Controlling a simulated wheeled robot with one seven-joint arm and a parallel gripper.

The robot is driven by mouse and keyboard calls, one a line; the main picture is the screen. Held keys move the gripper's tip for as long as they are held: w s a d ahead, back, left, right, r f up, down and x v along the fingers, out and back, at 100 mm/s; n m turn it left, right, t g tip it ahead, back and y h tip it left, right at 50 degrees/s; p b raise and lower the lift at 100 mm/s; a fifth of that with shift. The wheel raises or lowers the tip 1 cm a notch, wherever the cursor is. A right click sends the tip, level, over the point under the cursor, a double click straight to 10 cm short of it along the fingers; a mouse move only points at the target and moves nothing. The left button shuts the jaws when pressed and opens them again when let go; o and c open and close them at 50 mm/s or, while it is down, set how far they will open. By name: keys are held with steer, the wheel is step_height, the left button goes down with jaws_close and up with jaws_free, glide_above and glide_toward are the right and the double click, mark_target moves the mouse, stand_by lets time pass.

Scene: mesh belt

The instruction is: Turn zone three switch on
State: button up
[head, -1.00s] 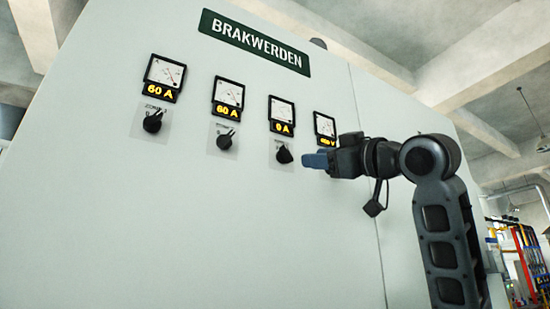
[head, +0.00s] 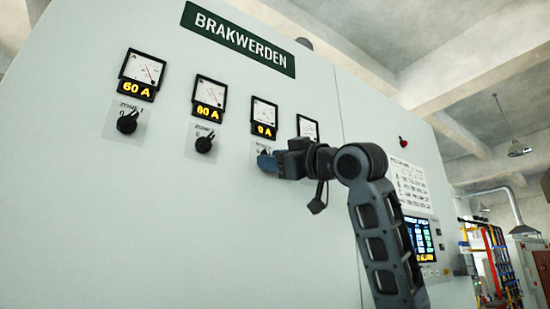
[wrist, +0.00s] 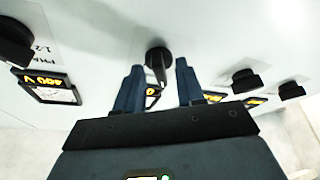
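The zone three switch is a black rotary knob (wrist: 158,55) on the pale cabinet front, below a meter reading 0 A (head: 264,131). In the head view my gripper mostly hides this knob. My gripper (head: 266,162) is at the panel there, its blue fingers pointing left at the knob. In the wrist view the two fingers of my gripper (wrist: 159,70) are apart, with the knob showing between and just beyond their tips. I cannot tell whether either finger touches it. The zone one knob (head: 127,123) and the second knob (head: 205,143) sit under meters reading 60 A.
The wrist view shows another dark knob (wrist: 14,42) close by on the left, near a 400 V meter (wrist: 46,88). A control screen (head: 418,240) is on the cabinet at right. The panel below the knobs is bare.

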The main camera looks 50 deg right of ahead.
steer(key=shift+c, duration=0.3)
jaws_close()
steer(key=shift+f+m, duration=0.1)
steer(key=shift+m, duration=0.2)
steer(key=shift+w+a+m+g+h+b, duration=0.15)
steer(key=shift+m+g+h, duration=0.25)
steer(key=shift+m+h, duration=1.7)
steer(key=shift+s+a+m+g+h+b, duration=0.15)
steer(key=shift+m+g+h, duration=0.4)
steer(key=shift+m, duration=2.95)
steer(key=shift+w+a+m+g+h, duration=0.2)
steer(key=shift+m+h, duration=1.25)
steer(key=shift+m, duration=1.35)
